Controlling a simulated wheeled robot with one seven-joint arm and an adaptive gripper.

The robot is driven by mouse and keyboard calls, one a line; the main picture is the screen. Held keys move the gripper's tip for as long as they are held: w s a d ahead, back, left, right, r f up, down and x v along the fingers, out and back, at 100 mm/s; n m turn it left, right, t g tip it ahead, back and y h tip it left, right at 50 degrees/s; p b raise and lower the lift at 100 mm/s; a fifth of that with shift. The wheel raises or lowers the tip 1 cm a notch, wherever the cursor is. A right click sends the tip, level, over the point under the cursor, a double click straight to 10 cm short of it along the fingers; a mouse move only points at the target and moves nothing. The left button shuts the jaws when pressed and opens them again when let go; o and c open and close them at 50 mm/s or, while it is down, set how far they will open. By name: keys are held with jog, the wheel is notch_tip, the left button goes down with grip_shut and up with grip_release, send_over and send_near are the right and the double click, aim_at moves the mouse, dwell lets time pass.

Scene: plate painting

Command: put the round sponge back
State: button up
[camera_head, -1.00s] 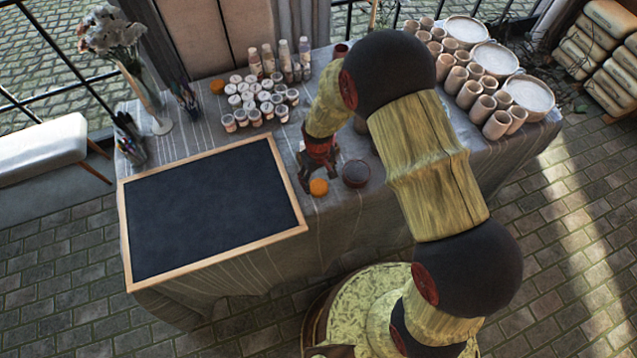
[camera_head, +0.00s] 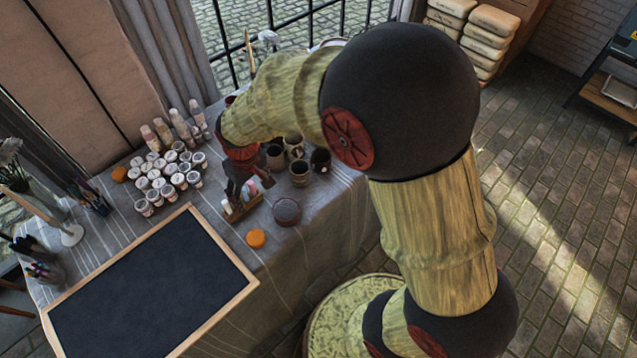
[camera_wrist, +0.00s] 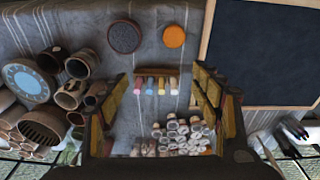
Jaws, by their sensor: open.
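A round orange sponge (camera_head: 256,238) lies flat on the cloth-covered table, just right of the framed blackboard. In the wrist view the sponge (camera_wrist: 173,36) is near the top, beside a dark round dish. My gripper (camera_head: 246,192) is farther back than the sponge, above a small wooden holder of coloured chalks (camera_head: 240,208). In the wrist view the gripper's two fingers are spread wide, nothing between them is held, and the chalk holder (camera_wrist: 157,90) shows beyond the gap. A second orange round piece (camera_head: 119,174) lies by the paint jars; I cannot tell what it is.
The dark dish (camera_head: 287,211) stands right of the sponge. The blackboard (camera_head: 150,285) fills the front left. Several paint jars (camera_head: 168,180) and bottles stand behind it, and several brown cups (camera_head: 299,172) stand to the right of my gripper.

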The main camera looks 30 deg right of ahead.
jog(key=s+d+r+m+t, duration=0.1)
jog(key=s+d+r, duration=0.2)
jog(key=r, duration=0.4)
jog(key=s+d+r+m+t, duration=0.1)
jog(key=s+d+r, duration=0.25)
jog(key=r, duration=0.35)
jog(key=s+d+r+m+t, duration=0.1)
jog(key=s+d+r, duration=0.1)
jog(key=s, duration=0.4)
jog(key=s+d+r+t, duration=0.1)
jog(key=s+r, duration=0.4)
jog(key=s, duration=0.2)
jog(key=shift+s+d+r+m, duration=0.2)
jog(key=shift+d+r+m, duration=0.1)
jog(key=shift+d+m, duration=0.1)
notch_tip(320, 180, down, 4)
jog(key=b, duration=0.4)
jog(key=shift+f, duration=0.2)
